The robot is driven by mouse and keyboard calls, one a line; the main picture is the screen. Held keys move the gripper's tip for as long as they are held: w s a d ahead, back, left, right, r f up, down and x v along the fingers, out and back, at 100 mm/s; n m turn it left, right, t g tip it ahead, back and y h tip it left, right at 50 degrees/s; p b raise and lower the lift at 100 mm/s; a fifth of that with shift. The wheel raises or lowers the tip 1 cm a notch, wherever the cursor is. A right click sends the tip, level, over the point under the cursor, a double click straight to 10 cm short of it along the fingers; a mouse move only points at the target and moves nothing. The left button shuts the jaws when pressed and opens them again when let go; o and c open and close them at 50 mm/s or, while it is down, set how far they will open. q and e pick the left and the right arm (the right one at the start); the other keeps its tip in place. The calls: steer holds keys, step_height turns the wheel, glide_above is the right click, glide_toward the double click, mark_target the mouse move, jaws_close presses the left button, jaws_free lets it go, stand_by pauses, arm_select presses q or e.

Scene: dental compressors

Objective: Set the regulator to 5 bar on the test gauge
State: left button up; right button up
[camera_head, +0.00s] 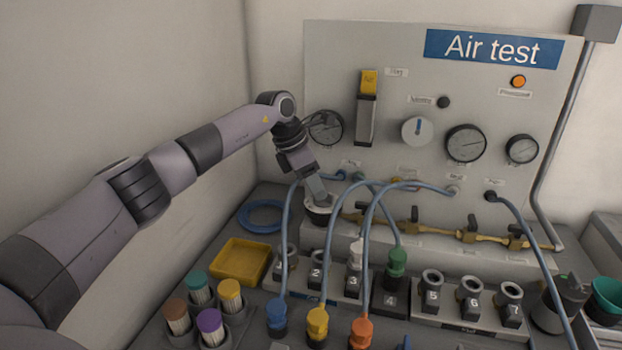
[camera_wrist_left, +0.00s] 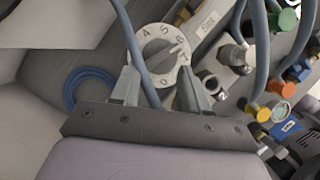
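In the head view a low round knob (camera_head: 319,212) sits at the panel's foot, partly hidden by my left gripper (camera_head: 318,196). In the left wrist view my left gripper (camera_wrist_left: 158,78) is open, its fingers apart at the dial's near edge; contact cannot be told. Gauges on the panel are a left one (camera_head: 326,127), a large one (camera_head: 465,143) and a small one (camera_head: 522,149); their readings are too small.
A white knob with a blue mark (camera_head: 417,131) is on the panel. Blue hoses arch in front, one passing close by my left gripper. Brass valves (camera_head: 415,221) line the panel's foot. Numbered sockets (camera_head: 432,282), a yellow tray (camera_head: 240,262) and brush cups (camera_head: 211,325) fill the bench.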

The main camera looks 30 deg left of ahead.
mark_target(327, 202)
arm_select(q)
steer(key=shift+s+d+f+g, duration=0.1)
steer(key=shift+d+f+g, duration=0.1)
steer(key=shift+f, duration=0.3)
steer(key=shift+s+d+f+g, duration=0.1)
steer(key=shift+d+f, duration=0.05)
steer(key=shift+f, duration=0.3)
steer(key=shift+a+r, duration=0.15)
steer(key=shift+r, duration=0.35)
steer(key=v, duration=0.8)
steer(key=shift+w, duration=0.25)
steer(key=o, duration=0.8)
steer(key=shift+f+b, duration=0.1)
steer(key=shift+b, duration=0.25)
steer(key=shift+w+d+f+n+t+y+b, duration=0.25)
steer(key=shift+w+d+f+n+y+b, duration=0.3)
steer(key=shift+f+n, duration=0.85)
steer(key=shift+w+d+f+n+t+y+b, duration=0.3)
steer(key=shift+w+d+f+n+y+b, duration=0.2)
steer(key=shift+f+n, duration=0.95)
steer(key=shift+w+d+f+n+t+y+b, duration=0.25)
steer(key=shift+w+d+f+n+y+b, duration=0.3)
steer(key=shift+f+n, duration=0.85)
steer(key=shift+s+r, duration=0.15)
steer(key=shift+r, duration=0.1)
steer(key=c, duration=1)
